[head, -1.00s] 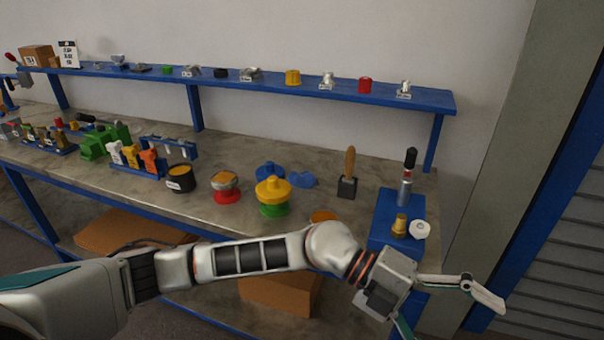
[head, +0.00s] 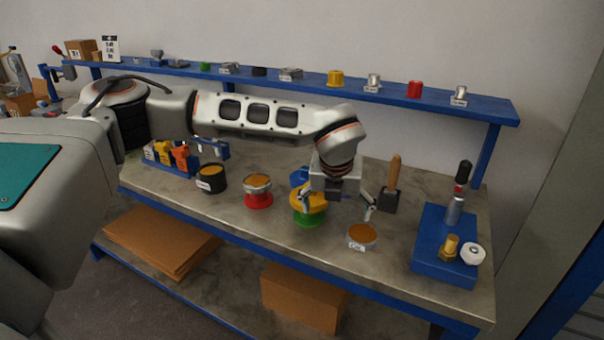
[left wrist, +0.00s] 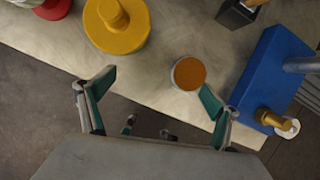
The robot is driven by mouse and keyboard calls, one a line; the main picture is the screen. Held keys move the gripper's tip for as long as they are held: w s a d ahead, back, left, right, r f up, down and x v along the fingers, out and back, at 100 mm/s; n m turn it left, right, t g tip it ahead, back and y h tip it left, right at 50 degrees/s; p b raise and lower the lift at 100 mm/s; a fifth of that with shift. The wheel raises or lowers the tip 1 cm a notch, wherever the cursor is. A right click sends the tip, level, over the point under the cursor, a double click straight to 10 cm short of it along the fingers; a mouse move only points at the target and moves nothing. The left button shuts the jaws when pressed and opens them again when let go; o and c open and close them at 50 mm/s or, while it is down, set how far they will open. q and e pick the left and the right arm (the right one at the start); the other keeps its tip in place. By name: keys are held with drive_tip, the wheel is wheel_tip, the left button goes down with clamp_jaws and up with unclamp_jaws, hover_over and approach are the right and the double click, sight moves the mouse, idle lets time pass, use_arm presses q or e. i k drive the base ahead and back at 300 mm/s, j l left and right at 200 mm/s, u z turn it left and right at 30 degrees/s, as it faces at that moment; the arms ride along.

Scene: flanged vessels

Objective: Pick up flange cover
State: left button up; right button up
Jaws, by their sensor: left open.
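A yellow flange cover (head: 312,200) with a raised knob sits on a green flanged vessel (head: 310,220) near the middle of the bench, partly hidden behind my left gripper. My left gripper (head: 338,207) is open and empty, pointing down above the bench, just right of the yellow cover. Its spread fingers also show in the left wrist view (left wrist: 157,85). A blue part (head: 298,176) shows behind, mostly hidden by the gripper. My right gripper is not in view.
A labelled orange-topped cup (head: 362,237) stands close right of the gripper. A red vessel (head: 258,198) and a black cup (head: 211,180) stand left. A wooden-handled tool (head: 391,190) and blue stand (head: 433,245) are right. A blue shelf (head: 440,100) runs behind.

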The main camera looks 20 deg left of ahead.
sight(299, 177)
drive_tip(key=i+j, duration=0.3)
drive_tip(key=j, duration=0.15)
drive_tip(key=i+j, duration=0.3)
drive_tip(key=j, duration=0.1)
